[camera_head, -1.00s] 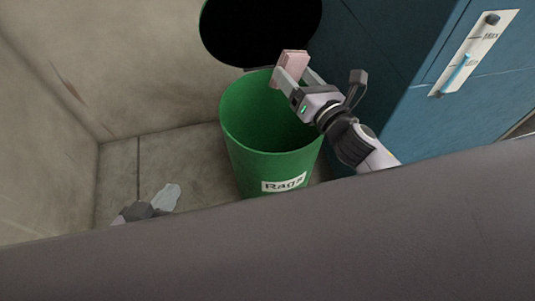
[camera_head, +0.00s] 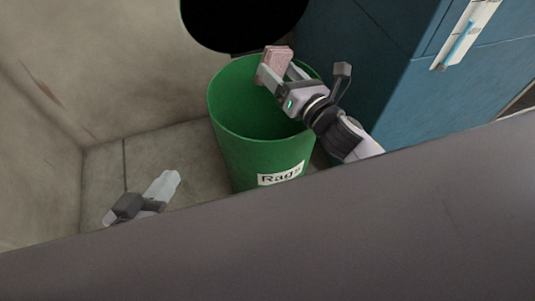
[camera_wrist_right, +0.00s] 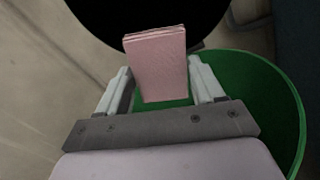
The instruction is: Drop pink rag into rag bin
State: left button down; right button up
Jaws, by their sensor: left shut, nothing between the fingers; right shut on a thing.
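The pink rag (camera_head: 275,62) is a folded block held between the fingers of my right gripper (camera_head: 272,72). It also shows in the right wrist view (camera_wrist_right: 158,65), upright between both fingers. The rag bin (camera_head: 238,150) is a green round bin with a white "Rags" label, standing open on the floor. In the head view the rag and fingers overlap the bin's far rim and opening; the exact height above it is hard to tell. My left gripper (camera_head: 168,185) is shut and empty, low to the left of the bin.
The bin's round black lid (camera_head: 245,20) stands raised behind the opening. A blue cabinet (camera_head: 365,60) is close on the right, with a gauge strip (camera_head: 466,35). A beige wall (camera_head: 110,70) is at the left. Grey floor tiles are clear left of the bin.

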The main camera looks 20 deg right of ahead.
pick_arm(q)
jog(key=shift+a, duration=0.2)
pick_arm(e)
jog(key=shift+f, duration=0.3)
jog(key=o, duration=1)
jog(key=shift+s+d, duration=0.15)
jog(key=shift+s, duration=0.35)
pick_arm(q)
jog(key=shift+w+d+r+p, duration=0.15)
jog(key=shift+d+r+p, duration=0.05)
jog(key=shift+d+p, duration=0.35)
pick_arm(e)
jog(key=shift+v, duration=3.1)
